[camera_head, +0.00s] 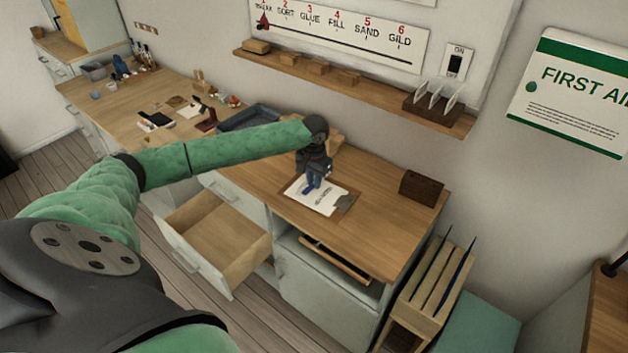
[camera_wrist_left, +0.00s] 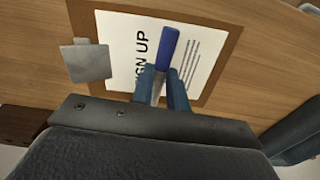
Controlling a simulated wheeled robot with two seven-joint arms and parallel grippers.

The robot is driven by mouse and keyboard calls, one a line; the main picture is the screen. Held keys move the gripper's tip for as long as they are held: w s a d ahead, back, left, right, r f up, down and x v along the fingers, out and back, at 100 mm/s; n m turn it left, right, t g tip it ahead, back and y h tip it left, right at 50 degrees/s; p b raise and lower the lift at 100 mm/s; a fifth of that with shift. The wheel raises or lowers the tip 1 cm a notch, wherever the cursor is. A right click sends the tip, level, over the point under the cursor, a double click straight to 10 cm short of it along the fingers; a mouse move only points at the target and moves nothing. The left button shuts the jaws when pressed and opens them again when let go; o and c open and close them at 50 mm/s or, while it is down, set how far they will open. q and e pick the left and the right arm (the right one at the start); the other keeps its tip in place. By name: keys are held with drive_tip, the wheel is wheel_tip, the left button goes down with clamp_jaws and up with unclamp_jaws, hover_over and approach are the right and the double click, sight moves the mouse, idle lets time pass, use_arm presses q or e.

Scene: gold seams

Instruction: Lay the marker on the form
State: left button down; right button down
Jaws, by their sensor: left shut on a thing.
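The form (camera_head: 328,203) is a white sheet on a brown clipboard (camera_head: 352,202) with a grey metal clip, lying on the wooden counter. It also shows in the left wrist view (camera_wrist_left: 118,32), with "UP" and printed lines readable. My left gripper (camera_head: 313,184) is over the form, pointing down. In the left wrist view the gripper (camera_wrist_left: 161,88) is shut on the marker (camera_wrist_left: 167,48), whose blue end sticks out beyond the fingers over the sheet. Whether the marker touches the paper I cannot tell. My right gripper is not in view.
A dark brown box (camera_head: 422,187) stands at the counter's right. An open, empty drawer (camera_head: 215,237) juts out at the front left. A blue-grey tray (camera_head: 249,117) and small items lie further left. A wall shelf (camera_head: 350,83) runs above. The counter between form and box is clear.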

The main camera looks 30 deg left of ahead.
use_arm(q)
drive_tip(key=shift+f, duration=0.35)
drive_tip(key=shift+f+b, duration=0.3)
drive_tip(key=shift+b, duration=0.05)
drive_tip(key=shift+f, duration=1.05)
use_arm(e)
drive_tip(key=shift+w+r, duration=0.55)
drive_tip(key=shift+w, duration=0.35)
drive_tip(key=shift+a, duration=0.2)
use_arm(q)
drive_tip(key=c, duration=1.3)
unclamp_jaws()
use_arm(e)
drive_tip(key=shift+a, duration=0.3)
use_arm(q)
drive_tip(key=shift+r, duration=0.1)
